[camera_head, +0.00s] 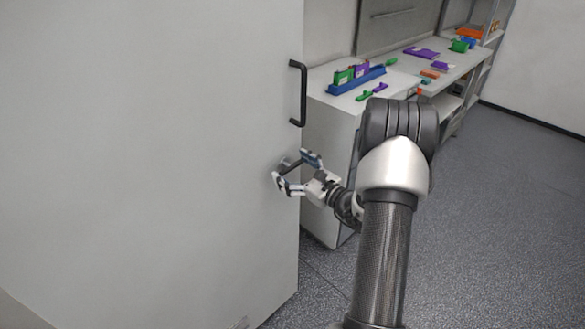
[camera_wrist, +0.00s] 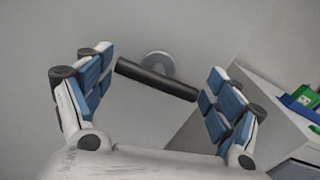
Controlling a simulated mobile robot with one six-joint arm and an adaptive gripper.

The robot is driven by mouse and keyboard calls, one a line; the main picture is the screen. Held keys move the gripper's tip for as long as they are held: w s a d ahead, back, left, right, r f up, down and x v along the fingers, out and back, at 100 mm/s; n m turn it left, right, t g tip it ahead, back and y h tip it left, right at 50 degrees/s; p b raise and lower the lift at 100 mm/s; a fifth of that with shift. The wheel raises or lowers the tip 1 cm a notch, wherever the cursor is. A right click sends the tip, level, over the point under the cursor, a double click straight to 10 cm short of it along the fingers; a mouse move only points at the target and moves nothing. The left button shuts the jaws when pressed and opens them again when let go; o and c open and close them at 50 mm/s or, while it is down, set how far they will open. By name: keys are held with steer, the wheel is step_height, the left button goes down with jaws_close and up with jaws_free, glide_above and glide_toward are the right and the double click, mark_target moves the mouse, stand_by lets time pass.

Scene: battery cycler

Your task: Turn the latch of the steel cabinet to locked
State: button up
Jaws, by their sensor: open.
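The steel cabinet (camera_head: 150,150) is a large pale grey front that fills the left of the head view. Its latch is a dark bar on a round light base, set low near the right edge below the black handle. In the wrist view the latch (camera_wrist: 155,80) lies between my fingers, slanting down to the right. My gripper (camera_head: 295,172) is open at the latch, with one finger on either side of the bar; it also shows in the wrist view (camera_wrist: 153,88). The bar's ends come close to both finger pads; I cannot tell whether they touch.
A black pull handle (camera_head: 298,93) sticks out above the latch. A white bench (camera_head: 330,130) with a blue rack (camera_head: 357,80) and green and purple parts stands right behind the cabinet edge. Shelving (camera_head: 490,50) stands further back. The grey floor (camera_head: 490,220) at right is clear.

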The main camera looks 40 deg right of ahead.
steer(key=s, duration=1.2)
steer(key=shift+d, duration=0.45)
steer(key=shift+w, duration=0.1)
